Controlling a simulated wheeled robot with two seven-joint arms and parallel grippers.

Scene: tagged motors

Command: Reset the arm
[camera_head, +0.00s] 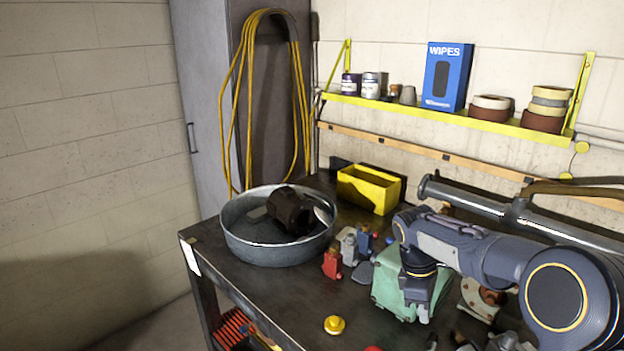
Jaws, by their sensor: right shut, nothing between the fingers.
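My right arm comes in from the right edge, over the workbench (292,299). Its gripper (418,306) points down in front of a pale green block-shaped thing (386,284). It is shut and looks empty. The arm hides part of the bench's right side. A dark brown motor-like part (289,211) lies in a round grey metal basin (258,253) at the bench's left end. My left arm and gripper are out of view.
Small red (332,264), grey and blue items stand right of the basin. A yellow bin (369,190) sits behind. A yellow knob (334,325) lies near the front edge. A yellow shelf (430,113) with a blue wipes box (447,76) hangs on the wall.

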